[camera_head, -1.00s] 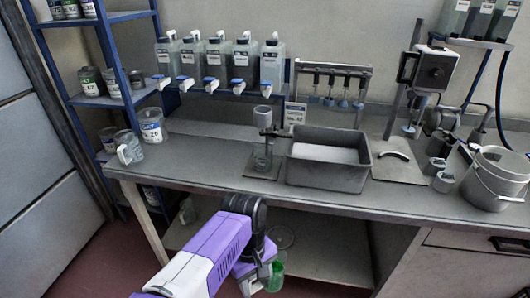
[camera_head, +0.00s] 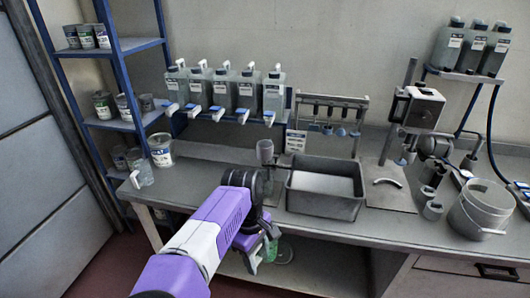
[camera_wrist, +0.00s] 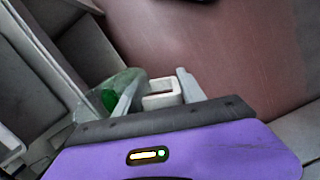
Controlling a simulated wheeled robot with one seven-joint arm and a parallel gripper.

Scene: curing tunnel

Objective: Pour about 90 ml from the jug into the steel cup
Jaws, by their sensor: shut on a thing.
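My gripper (camera_head: 258,252) is low in front of the bench, beneath the level of its top. In the wrist view my gripper (camera_wrist: 158,92) is shut on the pale, square handle of a clear jug (camera_wrist: 122,80). Green liquid shows inside the jug. In the head view the jug (camera_head: 271,249) is mostly hidden by my gripper. A grey cup-shaped vessel (camera_head: 265,150) sits on a stand behind my arm. Small grey cups (camera_head: 433,210) stand at the right of the bench. I cannot tell which is the steel cup.
A grey tub (camera_head: 324,206) stands on the bench right of my arm. A metal pail (camera_head: 482,208) is at the far right. The bench's front edge lies close to my arm.

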